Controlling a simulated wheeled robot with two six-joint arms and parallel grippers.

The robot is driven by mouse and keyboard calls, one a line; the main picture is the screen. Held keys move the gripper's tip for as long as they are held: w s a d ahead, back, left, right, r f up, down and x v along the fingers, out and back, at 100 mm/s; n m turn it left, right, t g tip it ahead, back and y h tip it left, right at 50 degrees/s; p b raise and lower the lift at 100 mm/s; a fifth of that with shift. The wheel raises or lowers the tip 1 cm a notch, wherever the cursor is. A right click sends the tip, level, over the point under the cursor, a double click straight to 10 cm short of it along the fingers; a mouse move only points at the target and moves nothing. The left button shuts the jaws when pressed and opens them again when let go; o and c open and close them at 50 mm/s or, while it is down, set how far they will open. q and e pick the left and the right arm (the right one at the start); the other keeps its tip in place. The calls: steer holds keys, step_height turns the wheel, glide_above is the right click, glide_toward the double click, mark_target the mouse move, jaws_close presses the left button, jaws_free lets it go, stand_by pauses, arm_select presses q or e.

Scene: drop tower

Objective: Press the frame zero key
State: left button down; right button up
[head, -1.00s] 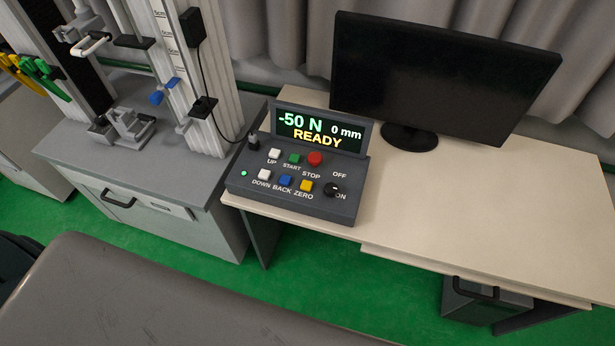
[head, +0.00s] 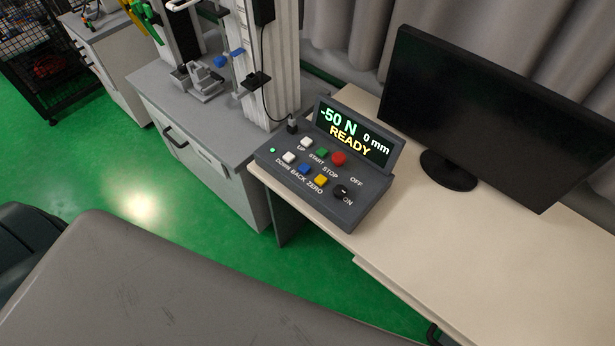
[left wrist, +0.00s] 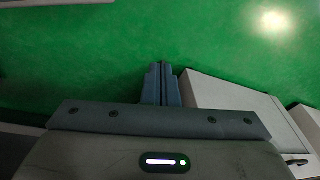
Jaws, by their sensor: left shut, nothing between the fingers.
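The frame's control box (head: 325,205) sits at the left end of the beige desk in the head view. Its yellow ZERO key (head: 320,180) is in the lower row, right of the blue BACK key (head: 304,169) and left of the black ON/OFF knob (head: 341,191). The display (head: 352,134) reads -50 N, 0 mm, READY. My left gripper (left wrist: 161,70) shows in the left wrist view, its fingers together and empty, with green floor beyond them. Neither gripper shows in the head view, so no gripper is seen near the key.
A dark monitor (head: 490,120) stands on the beige desk (head: 470,245), right of the box. The drop tower (head: 270,60) stands on a grey cabinet (head: 160,87) to the left. Green floor (head: 140,190) is open in front of the cabinet.

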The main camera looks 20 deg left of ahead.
arm_select(q)
steer(key=w+d+r+m+t+h+p, duration=0.15)
steer(key=w+r, duration=0.25)
steer(key=r, duration=0.6)
steer(key=w+d+r+m+p, duration=0.1)
steer(key=w+d+r, duration=0.15)
steer(key=r, duration=0.85)
steer(key=w+d+r+m+t+p, duration=0.1)
steer(key=w+r, duration=0.3)
steer(key=r, duration=0.6)
steer(key=w+d+r+m+t+h, duration=0.1)
steer(key=w+d+r+m+h, duration=0.2)
steer(key=w+m, duration=0.4)
steer(key=w+d+r+m+t+h, duration=0.1)
steer(key=w+d+r+m+h, duration=0.2)
steer(key=w, duration=1.1)
step_height(320, 180, up, 4)
steer(key=d+m, duration=0.2)
steer(key=m, duration=0.1)
steer(key=shift+w+m, duration=0.3)
steer(key=shift+m, duration=0.05)
steer(key=shift+f, duration=0.1)
steer(key=shift+f, duration=0.1)
